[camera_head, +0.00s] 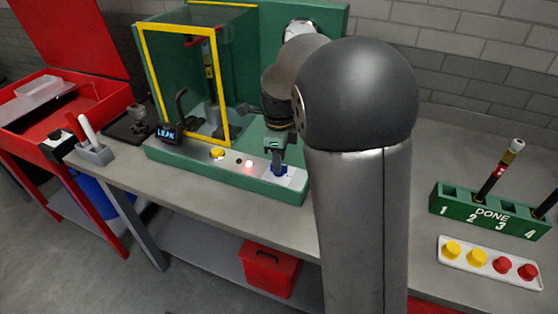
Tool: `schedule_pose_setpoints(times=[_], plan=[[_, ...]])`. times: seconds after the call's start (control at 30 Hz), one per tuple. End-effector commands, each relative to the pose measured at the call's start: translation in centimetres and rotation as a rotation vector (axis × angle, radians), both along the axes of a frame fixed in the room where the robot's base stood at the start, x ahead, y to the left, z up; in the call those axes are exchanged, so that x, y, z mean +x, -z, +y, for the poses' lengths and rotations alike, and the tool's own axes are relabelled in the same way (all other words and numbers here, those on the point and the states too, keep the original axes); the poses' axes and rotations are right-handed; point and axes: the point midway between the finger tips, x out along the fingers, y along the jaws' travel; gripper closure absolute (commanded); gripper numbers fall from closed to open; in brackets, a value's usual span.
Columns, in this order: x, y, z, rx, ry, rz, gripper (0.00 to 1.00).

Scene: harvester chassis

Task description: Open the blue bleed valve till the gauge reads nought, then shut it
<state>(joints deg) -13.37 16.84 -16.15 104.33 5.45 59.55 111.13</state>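The blue bleed valve (279,171) shows as a small blue piece at the right end of the green test bench's front ledge. My gripper (277,160) points down right over it, at or touching its top. The fingers are too small and overlapped to tell whether they are closed on it. The round white gauge (299,28) is on the green back panel. My arm covers its lower part, and its needle cannot be read.
The green bench (220,178) carries a yellow-framed clear guard (186,85), a LEAK display (166,133), a yellow button (217,153) and a lit reddish lamp (249,164). A DONE rack (490,212) and a tray of caps (490,263) stand right. A red toolbox (60,105) stands left.

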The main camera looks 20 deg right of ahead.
Motion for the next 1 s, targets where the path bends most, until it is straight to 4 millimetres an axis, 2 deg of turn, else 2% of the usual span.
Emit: schedule_pose_setpoints(times=[0.2,0.47,0.6,1.0], plan=[[0.0,1.5,0.0,0.001,0.001,0.0,0.65],[0.0,1.6,0.0,0.0,0.001,-0.001,0.65],[0.0,1.6,0.0,0.0,0.001,-0.001,1.0],[0.0,1.6,0.0,0.0,-0.038,-0.001,1.0]])
